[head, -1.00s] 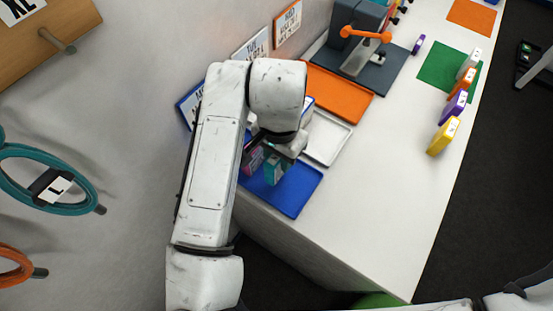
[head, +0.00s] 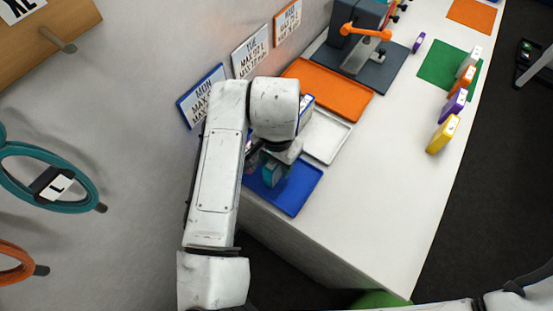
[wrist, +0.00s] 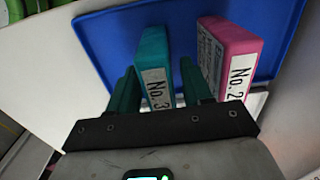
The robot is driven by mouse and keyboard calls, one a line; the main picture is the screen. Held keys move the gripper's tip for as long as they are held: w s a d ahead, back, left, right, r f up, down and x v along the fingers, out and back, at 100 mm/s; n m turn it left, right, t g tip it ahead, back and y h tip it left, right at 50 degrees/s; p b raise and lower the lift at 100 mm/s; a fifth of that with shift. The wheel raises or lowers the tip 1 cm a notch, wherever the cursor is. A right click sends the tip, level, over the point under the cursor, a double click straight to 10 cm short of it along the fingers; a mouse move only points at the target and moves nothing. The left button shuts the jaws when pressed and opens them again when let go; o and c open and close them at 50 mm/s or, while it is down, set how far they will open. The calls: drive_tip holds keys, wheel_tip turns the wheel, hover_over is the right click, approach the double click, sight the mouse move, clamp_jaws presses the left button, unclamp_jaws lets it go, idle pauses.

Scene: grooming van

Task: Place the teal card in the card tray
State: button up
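The teal card (wrist: 155,55), marked No. 3, stands on edge over the blue tray (wrist: 105,30), between the two dark green fingers of my gripper (wrist: 158,75). A narrow gap shows on the card's right side, so the fingers look open around it. In the head view the teal card (head: 269,176) shows under my gripper (head: 273,160), within the outline of the blue tray (head: 297,196). A pink card (wrist: 230,45), marked No. 2, stands just right of the right finger. Which tray is the card tray is not marked.
A white tray (head: 326,137) and an orange tray (head: 338,91) lie beyond the blue one, below wall signs. A dark machine with an orange lever (head: 366,32) stands farther back. Several coloured cards, one yellow (head: 443,134), stand along the right edge. The counter's middle is clear.

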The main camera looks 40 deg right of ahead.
drive_tip(key=shift+o, duration=0.5)
drive_tip(key=shift+r, duration=0.1)
drive_tip(key=shift+r, duration=0.25)
wheel_tip(320, 180, up, 12)
drive_tip(key=shift+f+b, duration=0.15)
drive_tip(key=shift+b, duration=0.15)
